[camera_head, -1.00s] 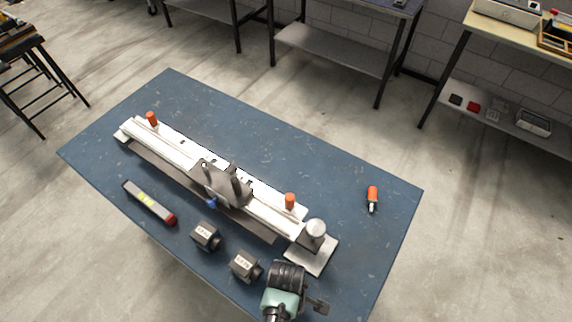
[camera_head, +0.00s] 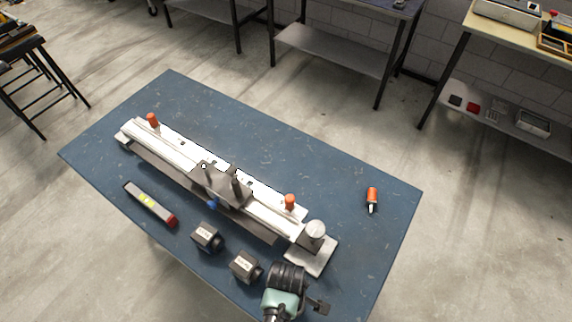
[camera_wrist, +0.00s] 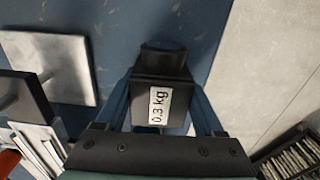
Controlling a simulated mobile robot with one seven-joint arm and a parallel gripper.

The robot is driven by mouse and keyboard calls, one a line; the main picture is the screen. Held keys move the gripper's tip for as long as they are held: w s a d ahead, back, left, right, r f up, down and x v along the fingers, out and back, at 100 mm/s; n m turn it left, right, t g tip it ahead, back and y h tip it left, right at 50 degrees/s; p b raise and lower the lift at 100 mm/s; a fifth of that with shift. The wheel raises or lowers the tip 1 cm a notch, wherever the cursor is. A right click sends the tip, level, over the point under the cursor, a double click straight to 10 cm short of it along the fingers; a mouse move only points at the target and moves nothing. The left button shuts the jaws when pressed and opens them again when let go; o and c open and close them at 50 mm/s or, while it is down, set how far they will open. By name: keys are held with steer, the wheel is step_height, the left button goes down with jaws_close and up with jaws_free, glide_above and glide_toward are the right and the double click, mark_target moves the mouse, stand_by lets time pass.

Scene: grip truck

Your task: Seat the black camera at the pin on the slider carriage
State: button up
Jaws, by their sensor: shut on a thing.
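The slider carriage (camera_head: 228,190) sits near the middle of the long white slider rail (camera_head: 165,146). In the wrist view my gripper (camera_wrist: 163,104) is shut on the black camera (camera_wrist: 163,64), a dark block with a white weight label, between the blue fingers.
Two dark labelled blocks (camera_head: 207,237) (camera_head: 245,266) and a spirit level (camera_head: 150,204) lie in front of the rail. A metal plate (camera_head: 323,257) with a round-topped post (camera_head: 313,232) stands at the rail's right end.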

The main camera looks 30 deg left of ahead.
steer(key=shift+r+p, duration=0.95)
steer(key=shift+r, duration=0.05)
steer(key=shift+r+p, duration=2.55)
steer(key=shift+p, duration=0.1)
steer(key=shift+w, duration=0.1)
step_height(320, 180, up, 8)
steer(key=p, duration=0.7)
steer(key=shift+f+p, duration=0.25)
steer(key=shift+p, duration=0.15)
steer(key=shift+f, duration=0.1)
